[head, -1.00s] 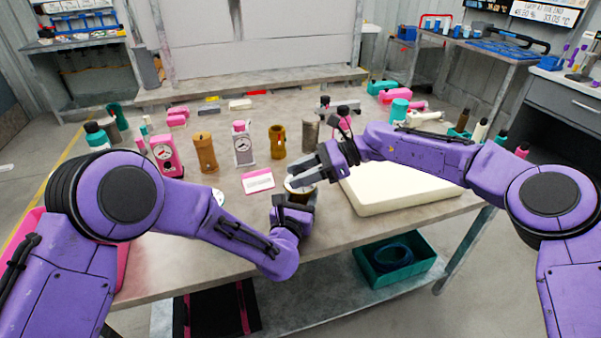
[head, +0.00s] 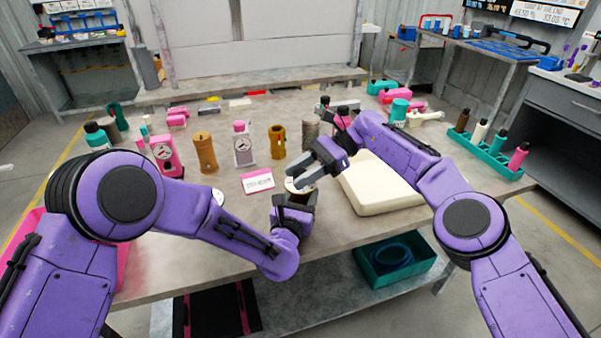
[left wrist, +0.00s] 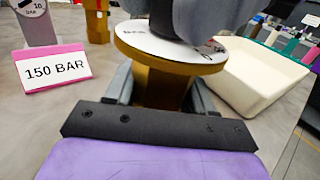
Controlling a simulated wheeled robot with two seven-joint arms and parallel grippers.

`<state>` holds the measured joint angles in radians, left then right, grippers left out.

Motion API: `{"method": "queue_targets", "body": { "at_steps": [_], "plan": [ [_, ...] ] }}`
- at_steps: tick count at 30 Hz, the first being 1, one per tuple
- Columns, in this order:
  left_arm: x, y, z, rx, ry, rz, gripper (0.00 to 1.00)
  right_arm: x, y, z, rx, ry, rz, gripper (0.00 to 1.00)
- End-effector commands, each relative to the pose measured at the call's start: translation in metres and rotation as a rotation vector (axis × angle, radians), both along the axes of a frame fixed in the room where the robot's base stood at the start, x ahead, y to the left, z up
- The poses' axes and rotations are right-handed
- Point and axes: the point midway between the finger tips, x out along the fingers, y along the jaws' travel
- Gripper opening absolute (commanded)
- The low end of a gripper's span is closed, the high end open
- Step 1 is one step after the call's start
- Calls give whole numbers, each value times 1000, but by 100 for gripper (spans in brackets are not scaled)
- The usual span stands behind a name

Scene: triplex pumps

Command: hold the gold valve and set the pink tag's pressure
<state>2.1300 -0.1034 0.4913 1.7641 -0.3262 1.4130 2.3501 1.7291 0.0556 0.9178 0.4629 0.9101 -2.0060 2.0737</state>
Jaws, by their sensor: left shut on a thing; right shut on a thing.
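The gold valve (left wrist: 160,85) stands upright with a round white dial (left wrist: 150,45) on top, printed with small marks I cannot fully read. My left gripper (head: 295,200) is shut on its gold body, one finger on each side in the left wrist view. My right gripper (head: 298,180) is shut at the top of the valve; in the left wrist view its grey fingers cover the dark knob (left wrist: 160,22) and part of the dial. The pink tag (left wrist: 53,70) stands left of the valve and reads 150 BAR; it also shows in the head view (head: 258,183).
A cream tray (head: 375,190) lies right of the valve. Behind stand a grey gauge (head: 244,148), a pink gauge (head: 165,155), a tan cylinder (head: 205,153) and another gold part (head: 277,142). A teal rack of bottles (head: 490,155) sits at the right.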

Motion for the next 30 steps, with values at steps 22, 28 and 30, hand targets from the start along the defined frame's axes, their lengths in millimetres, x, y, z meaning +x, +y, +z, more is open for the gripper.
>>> {"method": "queue_targets", "body": {
  "at_steps": [22, 28, 30],
  "plan": [
    [0, 0, 0, 1, 1, 0, 7, -2, 20, 57, 258, -290, 58, 62],
    [0, 0, 0, 1, 1, 1, 7, -12, 43, 129, 544, -754, 76, 62],
    [0, 0, 0, 1, 1, 1, 7, -15, 48, 142, 581, -928, 77, 62]
  ]
}}
